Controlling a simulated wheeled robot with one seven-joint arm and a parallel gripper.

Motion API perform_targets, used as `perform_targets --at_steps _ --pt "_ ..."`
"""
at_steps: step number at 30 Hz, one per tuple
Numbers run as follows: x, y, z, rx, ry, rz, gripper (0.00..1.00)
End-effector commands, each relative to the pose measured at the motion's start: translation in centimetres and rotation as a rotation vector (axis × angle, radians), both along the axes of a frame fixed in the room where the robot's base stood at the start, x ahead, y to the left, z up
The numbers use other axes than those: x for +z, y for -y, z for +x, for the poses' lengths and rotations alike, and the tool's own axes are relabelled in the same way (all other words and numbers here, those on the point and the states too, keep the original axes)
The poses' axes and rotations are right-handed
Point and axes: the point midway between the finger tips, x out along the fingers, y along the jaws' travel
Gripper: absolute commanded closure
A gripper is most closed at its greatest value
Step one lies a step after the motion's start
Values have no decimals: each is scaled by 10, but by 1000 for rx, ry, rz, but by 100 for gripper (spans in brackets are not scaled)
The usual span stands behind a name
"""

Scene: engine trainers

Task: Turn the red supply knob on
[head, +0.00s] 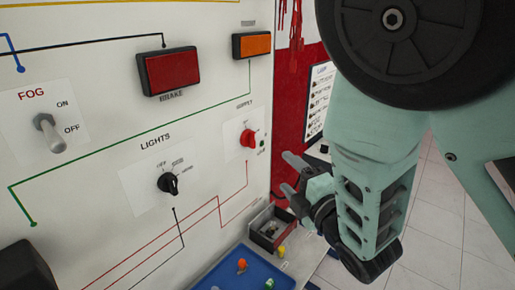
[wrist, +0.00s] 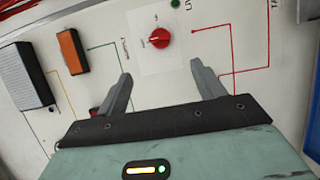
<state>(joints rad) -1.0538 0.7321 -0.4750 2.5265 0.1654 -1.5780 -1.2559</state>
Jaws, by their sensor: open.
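The red supply knob (head: 248,138) is on the white panel's right part in the head view, on a small white plate under the word SUPPLY. In the wrist view the knob (wrist: 159,38) is upper centre, ahead of and between the fingertips in the picture. My gripper (head: 288,174) is to the right of and below the knob in the head view, apart from it. In the wrist view my gripper (wrist: 160,82) shows its two fingers spread wide with nothing between them. The print around the knob is too small to read its setting.
The panel also carries a black LIGHTS knob (head: 169,184), a FOG toggle (head: 48,132), a red BRAKE lamp (head: 168,71) and an orange lamp (head: 252,45). Below the supply knob are a small open box (head: 258,240) and a blue tray (head: 222,272) with small coloured parts.

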Motion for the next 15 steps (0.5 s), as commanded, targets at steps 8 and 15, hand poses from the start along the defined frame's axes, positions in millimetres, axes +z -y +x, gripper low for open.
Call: perform_targets --at_steps 8,15 --pt "-4 -8 14 2 2 3 32" --pt "3 -30 53 1 1 -2 32"
